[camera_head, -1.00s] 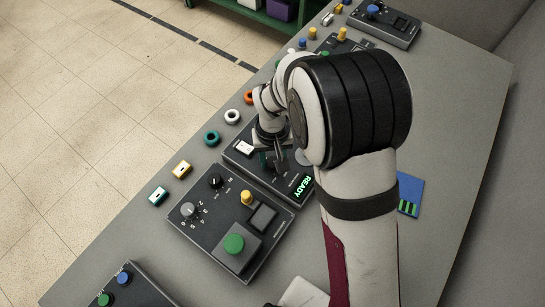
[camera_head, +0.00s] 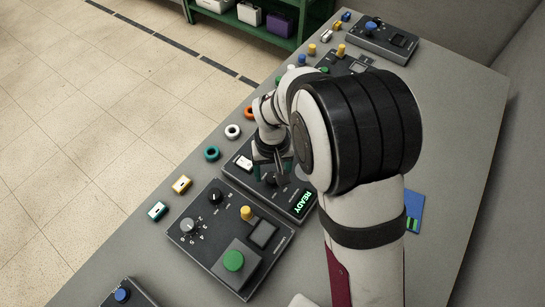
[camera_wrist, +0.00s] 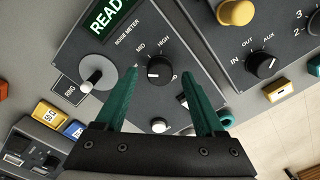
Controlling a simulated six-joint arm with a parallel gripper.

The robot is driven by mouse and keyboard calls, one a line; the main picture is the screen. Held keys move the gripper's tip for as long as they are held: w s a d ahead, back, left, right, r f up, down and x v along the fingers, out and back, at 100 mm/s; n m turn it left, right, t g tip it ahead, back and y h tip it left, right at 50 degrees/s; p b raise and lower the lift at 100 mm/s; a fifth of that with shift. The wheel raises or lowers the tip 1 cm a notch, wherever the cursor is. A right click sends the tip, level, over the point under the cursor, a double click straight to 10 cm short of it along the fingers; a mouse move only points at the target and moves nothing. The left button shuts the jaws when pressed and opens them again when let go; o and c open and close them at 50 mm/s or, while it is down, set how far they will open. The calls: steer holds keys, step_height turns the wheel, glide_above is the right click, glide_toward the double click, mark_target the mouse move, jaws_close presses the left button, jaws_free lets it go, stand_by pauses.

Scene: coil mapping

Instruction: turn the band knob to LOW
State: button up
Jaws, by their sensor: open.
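The band knob (camera_wrist: 160,70) is a small round black knob on the dark noise meter panel (camera_wrist: 128,52), with MID and HIGH printed on its far side. My gripper (camera_wrist: 157,46) is open, with one green finger on each side of the knob. I cannot tell whether either finger touches it. In the head view my gripper (camera_head: 274,166) is over the meter panel (camera_head: 240,178), and the knob is too small there to read.
The meter has a lit READY screen (camera_wrist: 107,16) and a RING toggle (camera_wrist: 92,80). A second panel (camera_head: 195,250) with a green button (camera_head: 233,260) and yellow knob (camera_head: 246,213) lies beside it. Coloured rings and small blocks line the bench edge.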

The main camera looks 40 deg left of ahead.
mark_target(273, 177)
step_height(273, 177, up, 14)
steer(key=shift+r, duration=0.25)
